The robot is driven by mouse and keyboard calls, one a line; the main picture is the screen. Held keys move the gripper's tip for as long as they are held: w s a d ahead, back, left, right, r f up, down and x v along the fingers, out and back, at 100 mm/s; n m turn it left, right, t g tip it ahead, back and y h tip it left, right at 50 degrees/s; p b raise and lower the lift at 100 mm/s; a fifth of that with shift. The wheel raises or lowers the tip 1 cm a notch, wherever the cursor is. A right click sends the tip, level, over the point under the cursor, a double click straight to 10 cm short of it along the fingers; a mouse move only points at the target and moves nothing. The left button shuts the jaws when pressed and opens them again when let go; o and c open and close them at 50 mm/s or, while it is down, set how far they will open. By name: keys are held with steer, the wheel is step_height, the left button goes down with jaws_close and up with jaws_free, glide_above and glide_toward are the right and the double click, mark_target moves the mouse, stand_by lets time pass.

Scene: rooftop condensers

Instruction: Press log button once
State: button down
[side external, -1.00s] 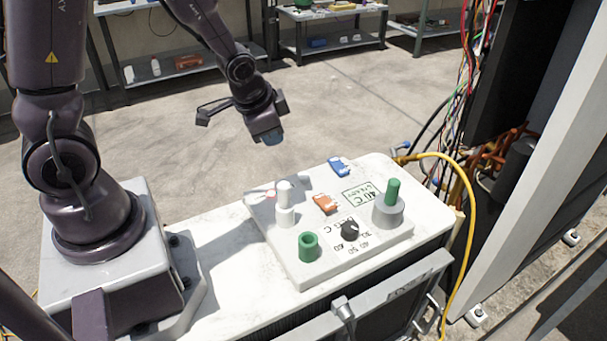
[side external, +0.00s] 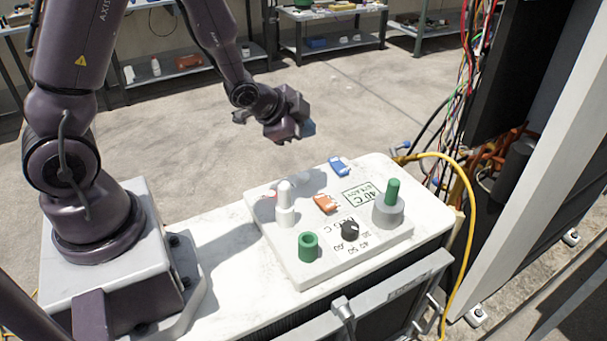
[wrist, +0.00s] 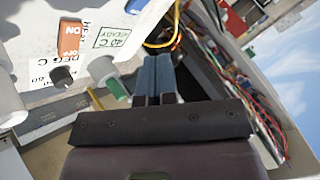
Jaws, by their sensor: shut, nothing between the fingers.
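A white control panel (side external: 290,256) lies on the pale counter. It carries an orange switch (side external: 325,204), which reads ON in the wrist view (wrist: 72,38), and a blue part (side external: 339,166) at its far edge. No log label is readable, so I cannot tell which part is the log button. A framed readout (side external: 362,197) shows 40 C STEADY, also in the wrist view (wrist: 118,31). My gripper (side external: 305,129) is above and beyond the panel's far edge, touching nothing. Its blue fingers (wrist: 158,75) are together and empty in the wrist view.
The panel also bears a black knob (side external: 349,230), a green hollow cylinder (side external: 308,247), a white capped post (side external: 285,204) and a grey cylinder with a green peg (side external: 389,208). A yellow cable (side external: 468,200) and an open cabinet with wires stand right. Air above the panel is clear.

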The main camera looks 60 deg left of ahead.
mark_target(304, 177)
steer(key=shift+f, duration=4.2)
steer(key=shift+f, duration=0.4)
steer(key=shift+f, duration=0.6)
steer(key=shift+r, duration=1.05)
steer(key=shift+r, duration=2.45)
